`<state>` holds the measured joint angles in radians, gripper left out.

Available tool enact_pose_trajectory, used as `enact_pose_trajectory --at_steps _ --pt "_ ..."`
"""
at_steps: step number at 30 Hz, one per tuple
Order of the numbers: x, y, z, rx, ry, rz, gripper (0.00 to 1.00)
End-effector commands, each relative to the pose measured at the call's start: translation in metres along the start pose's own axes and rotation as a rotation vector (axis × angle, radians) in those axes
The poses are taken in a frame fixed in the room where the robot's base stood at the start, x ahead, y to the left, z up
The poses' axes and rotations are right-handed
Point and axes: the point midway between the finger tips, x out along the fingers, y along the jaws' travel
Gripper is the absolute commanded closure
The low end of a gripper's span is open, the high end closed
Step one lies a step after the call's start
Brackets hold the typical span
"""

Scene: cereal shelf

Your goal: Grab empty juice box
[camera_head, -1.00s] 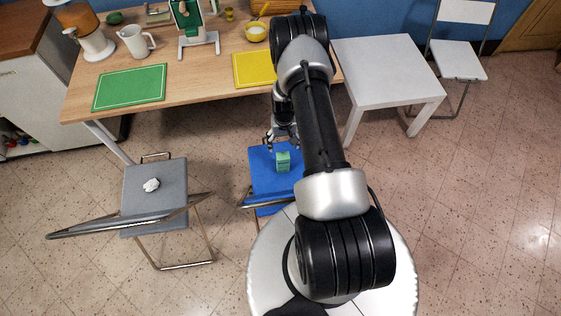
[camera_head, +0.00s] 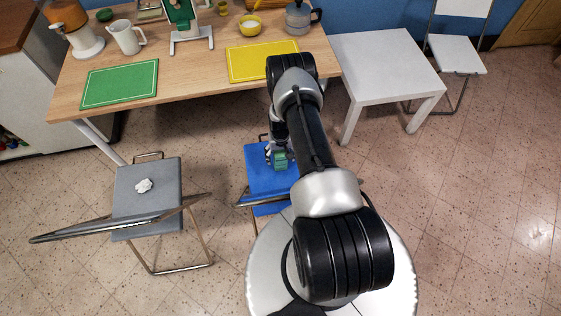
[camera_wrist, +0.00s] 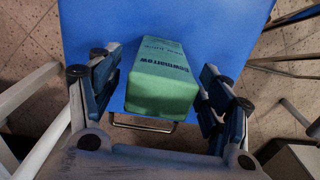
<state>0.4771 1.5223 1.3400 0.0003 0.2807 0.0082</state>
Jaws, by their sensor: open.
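The juice box is a green carton (camera_head: 280,161) on the seat of the blue folding chair (camera_head: 258,183). In the wrist view the green carton (camera_wrist: 163,77) lies between the two fingers, with dark lettering on its upper face. My gripper (camera_wrist: 160,95) is open around it, a finger on each side. A small gap shows on the right. In the head view my gripper (camera_head: 277,152) is small and partly hidden by my arm, right at the carton.
A wooden table (camera_head: 190,77) with a green mat (camera_head: 120,83), a yellow mat (camera_head: 262,60) and kitchenware stands behind. A grey chair (camera_head: 147,203) with a crumpled white item (camera_head: 143,186) is at left. A white side table (camera_head: 386,62) is at right. Open floor lies between the chairs.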

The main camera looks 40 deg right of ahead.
Motion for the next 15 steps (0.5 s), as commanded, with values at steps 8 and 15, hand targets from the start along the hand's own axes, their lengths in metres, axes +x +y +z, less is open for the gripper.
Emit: enact_pose_trajectory --at_steps 8,15 --pt "-0.0005 0.0000 -0.0009 0.000 0.002 0.000 0.34" --pt "-0.0005 -0.0001 -0.0008 0.000 0.002 0.000 0.50"
